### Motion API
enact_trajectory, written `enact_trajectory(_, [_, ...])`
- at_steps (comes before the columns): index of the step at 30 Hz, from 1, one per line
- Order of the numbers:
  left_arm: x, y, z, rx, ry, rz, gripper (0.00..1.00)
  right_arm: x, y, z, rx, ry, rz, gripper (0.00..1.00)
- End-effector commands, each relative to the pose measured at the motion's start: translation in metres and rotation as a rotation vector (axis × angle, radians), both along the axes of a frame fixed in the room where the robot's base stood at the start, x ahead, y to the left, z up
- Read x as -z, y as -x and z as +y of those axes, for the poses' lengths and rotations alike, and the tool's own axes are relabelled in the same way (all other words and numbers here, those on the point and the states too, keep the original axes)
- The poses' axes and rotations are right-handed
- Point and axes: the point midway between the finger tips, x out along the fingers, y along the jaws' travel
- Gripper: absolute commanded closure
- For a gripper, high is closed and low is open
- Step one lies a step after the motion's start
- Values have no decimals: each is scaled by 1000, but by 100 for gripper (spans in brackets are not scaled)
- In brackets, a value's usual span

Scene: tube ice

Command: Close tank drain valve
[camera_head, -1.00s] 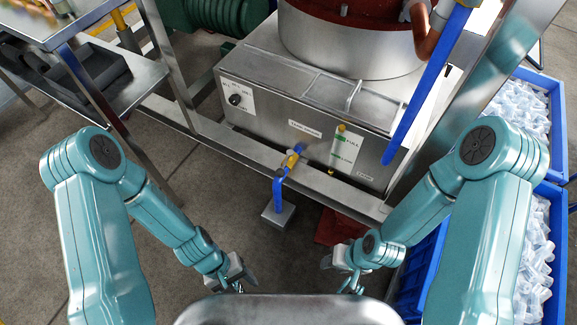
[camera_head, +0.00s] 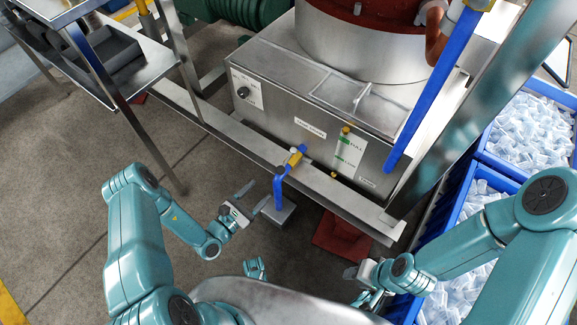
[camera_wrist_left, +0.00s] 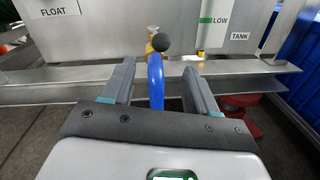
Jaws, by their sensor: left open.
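The steel tank (camera_head: 270,115) stands in a metal frame. Its drain valve (camera_head: 296,157) is a small yellow body on the front with a blue pipe (camera_head: 279,190) bending down to a grey block. In the left wrist view a dark round knob (camera_wrist_left: 160,42) shows at the valve, above the blue pipe (camera_wrist_left: 155,82). My left gripper (camera_head: 254,198) is open and empty, just left of the pipe. In its wrist view the pipe appears between the two fingers (camera_wrist_left: 156,90), ahead of them. My right gripper (camera_head: 356,284) is low at the right, away from the valve; its jaw opening is unclear.
A steel frame rail (camera_head: 340,195) runs below the tank front. Blue crates (camera_head: 470,165) of clear ice pieces stand at the right. A dark red floor piece (camera_head: 340,235) lies below the rail. A steel table (camera_head: 130,80) is at upper left.

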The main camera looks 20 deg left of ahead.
Motion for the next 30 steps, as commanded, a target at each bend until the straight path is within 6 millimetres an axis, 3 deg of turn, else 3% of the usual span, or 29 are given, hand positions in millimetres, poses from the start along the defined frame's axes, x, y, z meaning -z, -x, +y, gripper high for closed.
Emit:
enact_trajectory(9, [2,-72,-36,10,-1,-5,42,21,-1,-1,3,0,-1,60])
enact_trajectory(15, [2,-106,-53,10,0,-2,42,30,-3,-3,11,2,-4,60])
enact_trajectory(21, [0,-121,-61,9,1,0,42,33,-4,-4,15,2,-6,60])
enact_trajectory(29, [0,-122,-61,8,2,1,42,32,-4,-4,15,3,-7,60])
enact_trajectory(30, [0,-122,-61,8,2,1,48,32,-4,-4,15,3,-7,60])
